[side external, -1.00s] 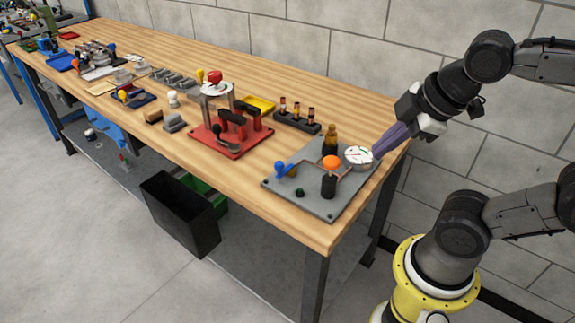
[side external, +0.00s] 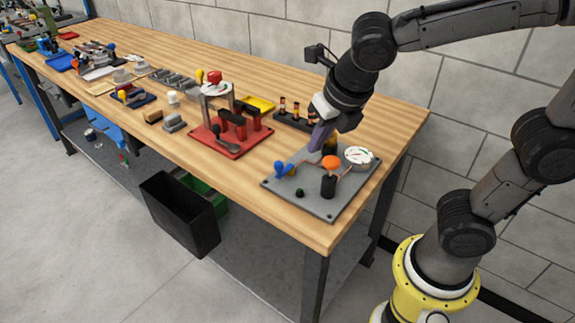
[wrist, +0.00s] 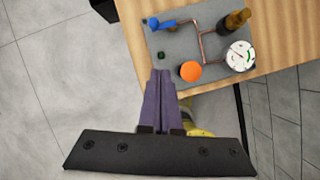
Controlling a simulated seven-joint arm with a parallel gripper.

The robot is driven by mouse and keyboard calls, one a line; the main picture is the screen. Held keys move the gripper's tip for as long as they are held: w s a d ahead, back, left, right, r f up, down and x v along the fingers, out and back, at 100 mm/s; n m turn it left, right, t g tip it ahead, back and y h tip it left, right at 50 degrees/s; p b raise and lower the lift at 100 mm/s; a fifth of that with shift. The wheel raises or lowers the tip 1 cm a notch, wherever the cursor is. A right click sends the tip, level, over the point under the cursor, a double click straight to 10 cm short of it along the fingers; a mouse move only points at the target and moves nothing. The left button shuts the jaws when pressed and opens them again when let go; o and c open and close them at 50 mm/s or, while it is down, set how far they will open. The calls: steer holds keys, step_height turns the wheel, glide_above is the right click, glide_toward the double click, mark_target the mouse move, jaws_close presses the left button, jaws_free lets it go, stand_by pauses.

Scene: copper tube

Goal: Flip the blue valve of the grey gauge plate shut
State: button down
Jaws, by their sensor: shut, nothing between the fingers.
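The grey gauge plate (side external: 313,205) lies at the near right end of the bench. Its blue valve (side external: 282,170) is on the plate's left side, on the copper tube. In the wrist view the blue valve (wrist: 160,25) is at the top, near a plate corner. The plate also carries a white dial gauge (side external: 358,155), an orange knob (side external: 332,162) on a black post and a brass fitting, partly hidden by my gripper in the side view. My gripper (side external: 316,145) is shut and empty, its purple fingers above the back part of the plate, right of and higher than the valve.
A red plate (side external: 232,149) with dark handles stands left of the gauge plate, and a dark rack (side external: 290,118) stands behind it. A black bin (side external: 180,214) is below the bench front. Bare wood lies between the red and grey plates.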

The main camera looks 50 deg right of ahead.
steer(key=shift+w+a+f+n, duration=0.1)
steer(key=shift+a+f+n, duration=0.3)
steer(key=shift+a, duration=0.45)
steer(key=shift+f, duration=0.2)
steer(key=shift+g, duration=0.3)
steer(key=x, duration=0.9)
steer(key=shift+w+d+f, duration=0.1)
steer(key=shift+f, duration=0.25)
steer(key=shift+w+d, duration=0.2)
steer(key=shift+w, duration=0.4)
steer(key=shift+w+d, duration=0.15)
steer(key=shift+w, duration=0.45)
steer(key=shift+w+d, duration=0.2)
steer(key=shift+w, duration=0.6)
